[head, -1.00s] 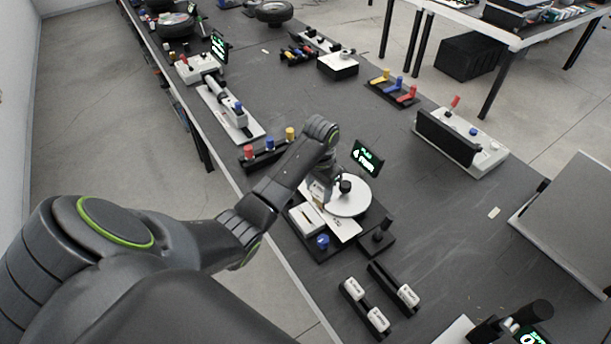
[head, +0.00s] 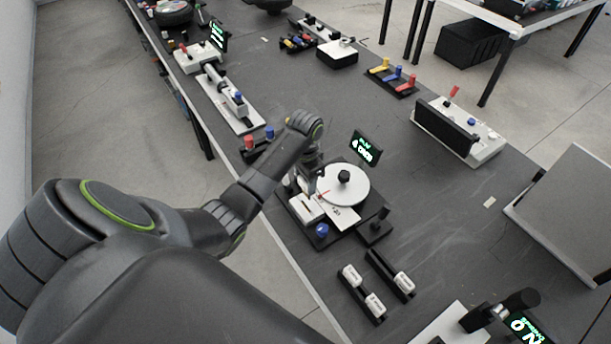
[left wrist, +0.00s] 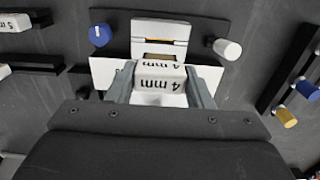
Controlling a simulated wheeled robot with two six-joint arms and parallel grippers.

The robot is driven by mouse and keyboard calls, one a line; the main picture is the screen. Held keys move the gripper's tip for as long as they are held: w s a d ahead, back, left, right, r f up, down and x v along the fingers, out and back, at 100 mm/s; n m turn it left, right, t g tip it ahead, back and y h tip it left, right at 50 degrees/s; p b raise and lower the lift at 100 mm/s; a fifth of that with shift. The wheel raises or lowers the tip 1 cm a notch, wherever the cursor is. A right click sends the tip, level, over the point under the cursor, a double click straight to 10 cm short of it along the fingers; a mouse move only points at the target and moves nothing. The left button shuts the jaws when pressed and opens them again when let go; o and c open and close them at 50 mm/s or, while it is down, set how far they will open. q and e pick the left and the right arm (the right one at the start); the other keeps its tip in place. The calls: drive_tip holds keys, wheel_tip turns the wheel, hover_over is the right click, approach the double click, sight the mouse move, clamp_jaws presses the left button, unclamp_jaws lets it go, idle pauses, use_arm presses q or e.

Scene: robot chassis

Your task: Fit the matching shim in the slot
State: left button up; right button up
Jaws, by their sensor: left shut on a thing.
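My left gripper (left wrist: 165,92) is shut on a white shim marked "4 mm" (left wrist: 160,82). In the head view the left gripper (head: 304,184) is over the left side of the gauge station, its fingertips hard to make out. The station has a white block with a dark slot (left wrist: 160,47), which lies just beyond the held shim in the wrist view. The shim appears apart from the slot, but its height is unclear. A white round dial (head: 343,190) and a small green-lettered display (head: 366,148) belong to the station. My right gripper does not show.
Two dark racks (head: 383,268) hold white shims (head: 375,305) in front of the station; one shim in the wrist view reads "5 mm" (left wrist: 14,22).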

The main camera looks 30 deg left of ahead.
sight(306, 195)
use_arm(q)
wheel_tip(306, 195, down, 4)
drive_tip(key=shift+f+b, duration=0.1)
drive_tip(key=shift+b, duration=0.75)
drive_tip(key=shift+f, duration=0.3)
drive_tip(key=shift+p, duration=0.4)
drive_tip(key=shift+p, duration=0.55)
idle(0.9)
drive_tip(key=shift+f+b, duration=0.85)
drive_tip(key=shift+f, duration=1.2)
